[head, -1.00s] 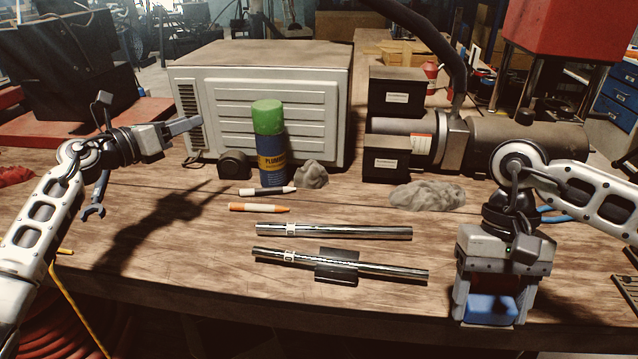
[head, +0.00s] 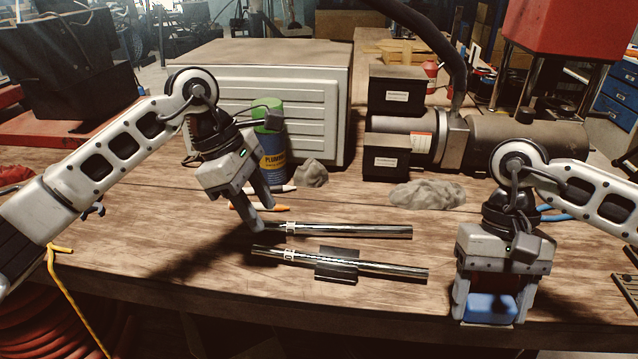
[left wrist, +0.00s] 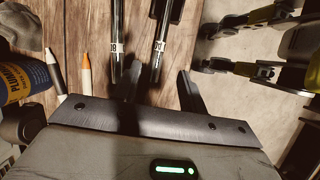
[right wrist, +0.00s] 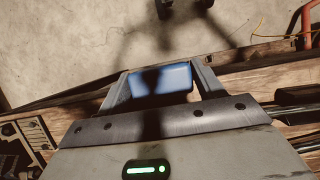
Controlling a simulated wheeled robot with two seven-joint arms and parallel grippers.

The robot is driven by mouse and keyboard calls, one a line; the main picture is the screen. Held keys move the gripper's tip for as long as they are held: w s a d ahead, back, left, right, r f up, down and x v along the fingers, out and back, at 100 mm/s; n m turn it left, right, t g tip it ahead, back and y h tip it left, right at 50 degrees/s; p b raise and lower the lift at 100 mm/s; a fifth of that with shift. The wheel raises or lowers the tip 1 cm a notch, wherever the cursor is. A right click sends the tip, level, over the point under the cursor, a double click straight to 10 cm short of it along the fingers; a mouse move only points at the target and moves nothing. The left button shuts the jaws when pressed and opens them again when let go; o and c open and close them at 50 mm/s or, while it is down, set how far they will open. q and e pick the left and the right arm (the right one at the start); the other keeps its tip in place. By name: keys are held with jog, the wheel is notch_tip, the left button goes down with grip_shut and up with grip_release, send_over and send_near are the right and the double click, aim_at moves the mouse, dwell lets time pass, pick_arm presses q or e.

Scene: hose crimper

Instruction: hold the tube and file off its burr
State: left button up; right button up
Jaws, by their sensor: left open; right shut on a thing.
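Two shiny chrome tubes, each with a small white label near its left end, lie on the wooden bench. The rear tube (head: 350,231) lies behind the front tube (head: 390,267), which rests across a black holder (head: 336,272). In the left wrist view, the rear tube (left wrist: 116,35) and front tube (left wrist: 164,30) extend away from the fingers. My left gripper (head: 262,217) is open, pointing down near the tubes' left ends; contact cannot be told. My right gripper (head: 488,308) is shut on a blue block (right wrist: 162,79) at the bench's front right. No burr is discernible.
Behind the left gripper are a green-capped can (head: 271,150), a white marker (head: 284,189) and an orange marker (head: 275,208). A grey lump (head: 428,195), black blocks (head: 386,158) and a large white box (head: 320,65) stand farther back. Bench is clear between the tubes and right gripper.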

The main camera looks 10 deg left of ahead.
aim_at(287, 251)
pick_arm(q)
jog(key=x, duration=0.9)
jog(key=shift+r, duration=0.1)
grip_shut()
dwell(0.4)
